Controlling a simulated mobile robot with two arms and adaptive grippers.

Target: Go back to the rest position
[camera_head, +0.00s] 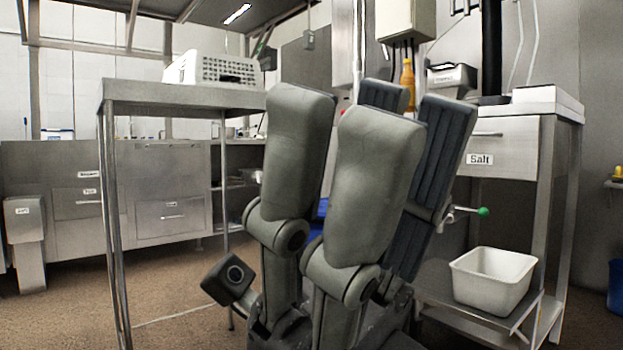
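My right gripper (381,101) stands upright, large and close, in the middle of the head view. Its thick grey fingers rise on the near left side. Its dark ridged finger pads face them from the far right side, with a gap between. The gripper looks open, and no object shows between its fingers. It covers part of the background. My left gripper is not in view. A white perforated basket (228,71) sits on top of a tall metal table (170,97) at the left, apart from the gripper.
A steel cabinet labelled Salt (512,144) stands at the right, with a white bin (492,277) on its lower shelf. A yellow-orange bottle (407,80) shows behind the fingers. Drawers (170,217) line the back left. Brown floor (185,275) shows under the left table.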

